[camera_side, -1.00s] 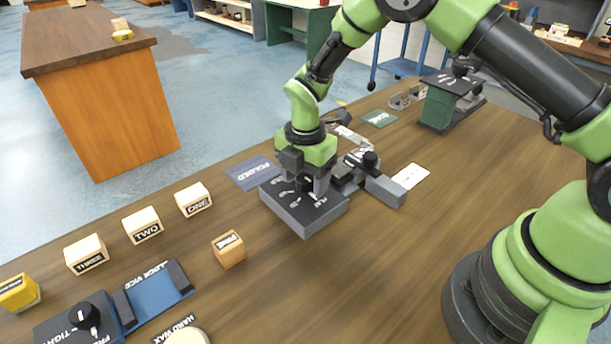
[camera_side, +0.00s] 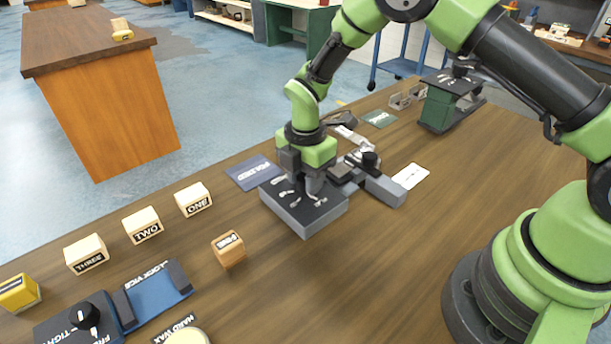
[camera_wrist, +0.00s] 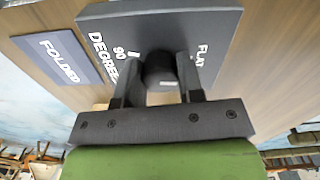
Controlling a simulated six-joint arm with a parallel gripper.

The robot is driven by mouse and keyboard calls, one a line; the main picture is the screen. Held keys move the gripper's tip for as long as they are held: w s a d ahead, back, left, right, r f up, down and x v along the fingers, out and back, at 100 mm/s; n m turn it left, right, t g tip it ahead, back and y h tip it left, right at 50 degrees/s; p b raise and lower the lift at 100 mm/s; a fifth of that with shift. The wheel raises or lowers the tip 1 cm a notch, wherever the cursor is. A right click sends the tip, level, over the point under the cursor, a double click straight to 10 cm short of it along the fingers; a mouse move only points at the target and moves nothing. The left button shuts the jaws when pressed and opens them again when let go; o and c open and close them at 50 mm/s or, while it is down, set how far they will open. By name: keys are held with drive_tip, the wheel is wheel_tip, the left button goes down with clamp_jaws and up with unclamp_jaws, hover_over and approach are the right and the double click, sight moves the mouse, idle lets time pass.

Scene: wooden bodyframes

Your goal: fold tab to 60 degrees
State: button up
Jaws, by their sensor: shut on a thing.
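A grey box (camera_side: 308,227) with a dark top and white angle markings stands on the bench. In the wrist view its top (camera_wrist: 222,24) reads "FLAT" and "90 DEGREES". My gripper (camera_side: 310,186) reaches straight down onto this top. In the wrist view, my gripper (camera_wrist: 160,82) is shut on a round dark knob (camera_wrist: 159,72), one finger on each side. The knob's pointer and some markings are hidden. A grey fixture (camera_side: 385,191) with a black knob (camera_side: 370,160) stands right behind the box. I cannot make out the tab or its angle.
A blue "FOLDED" mat (camera_side: 252,173) lies left of the box. Wooden blocks (camera_side: 228,249) and a blue block vice (camera_side: 158,293) are at the front left. A white card (camera_side: 411,176) and a green stand (camera_side: 437,108) are behind right. The bench's right middle is clear.

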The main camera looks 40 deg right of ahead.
drive_tip(key=m, duration=1.1)
drive_tip(key=shift+m, duration=0.4)
drive_tip(key=m, duration=0.5)
drive_tip(key=shift+s, duration=0.1)
drive_tip(key=m, duration=0.5)
drive_tip(key=shift+m, duration=0.4)
drive_tip(key=o, duration=0.9)
